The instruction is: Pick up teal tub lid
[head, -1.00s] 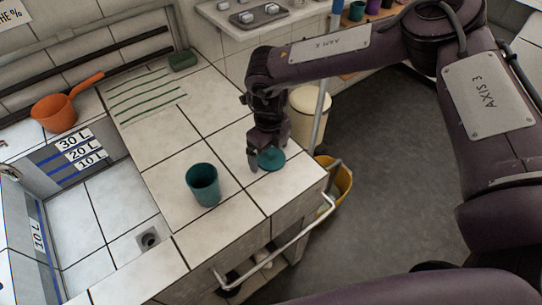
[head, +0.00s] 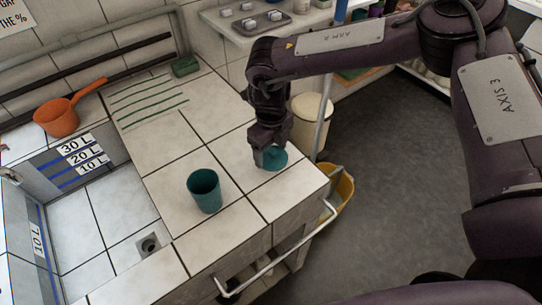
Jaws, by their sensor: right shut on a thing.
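The teal tub lid (head: 279,158) is a small round disc at the right side of the tiled counter, partly hidden by my right gripper. My right gripper (head: 266,160) points down from above and is shut on the lid. I cannot tell whether the lid touches the tiles or is slightly above them. A teal tub (head: 205,192) stands upright and open on the counter, to the left of and nearer than the lid. My left gripper is not in view.
The tiled counter (head: 160,150) is clear around the tub. The sink basin with a drain (head: 149,245) lies left. An orange scoop (head: 57,119) and a green block (head: 185,67) are at the back. A metal rail (head: 290,250) runs along the counter's front; a yellow bucket (head: 340,190) stands right.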

